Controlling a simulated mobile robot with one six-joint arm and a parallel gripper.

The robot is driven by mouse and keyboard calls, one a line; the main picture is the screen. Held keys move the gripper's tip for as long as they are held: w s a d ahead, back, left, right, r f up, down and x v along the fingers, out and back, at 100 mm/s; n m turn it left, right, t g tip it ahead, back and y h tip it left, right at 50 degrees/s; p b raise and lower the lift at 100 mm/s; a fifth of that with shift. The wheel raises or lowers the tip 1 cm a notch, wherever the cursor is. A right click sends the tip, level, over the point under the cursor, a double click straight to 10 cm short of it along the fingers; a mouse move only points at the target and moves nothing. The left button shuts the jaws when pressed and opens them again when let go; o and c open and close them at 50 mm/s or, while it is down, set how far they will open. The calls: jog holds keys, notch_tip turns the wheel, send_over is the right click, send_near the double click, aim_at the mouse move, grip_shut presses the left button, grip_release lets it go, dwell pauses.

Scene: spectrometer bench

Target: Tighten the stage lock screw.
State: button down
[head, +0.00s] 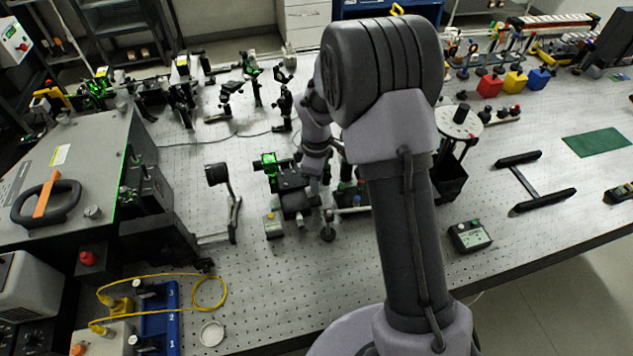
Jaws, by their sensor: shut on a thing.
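The stage (290,183) is a small dark stack of blocks near the middle of the bench, with a green-lit cube (269,159) at its upper left. My arm reaches over from the lower right and comes down at the stage's right side. My gripper (314,188) points down there, small and dark against the stage, with its fingers closed at the stage's lock screw. The screw itself is too small and covered to make out, so its turn does not show.
A lens on a post (217,174) stands left of the stage. A small box (273,225) lies in front of it. A grey instrument (75,185) fills the left side. A black-barred frame (519,182) and green mat (597,142) lie right. Bare bench lies in front of the stage.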

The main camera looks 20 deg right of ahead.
jog(key=m+b, duration=0.1)
jog(key=m, duration=0.5)
jog(key=m+b, duration=0.2)
jog(key=m, duration=0.4)
jog(key=shift+m, duration=0.4)
jog(key=m+b, duration=0.1)
jog(key=m, duration=0.3)
jog(key=shift+m+b, duration=0.75)
jog(key=shift+m, duration=1.15)
jog(key=c, duration=1.4)
grip_release()
jog(key=shift+r, duration=0.1)
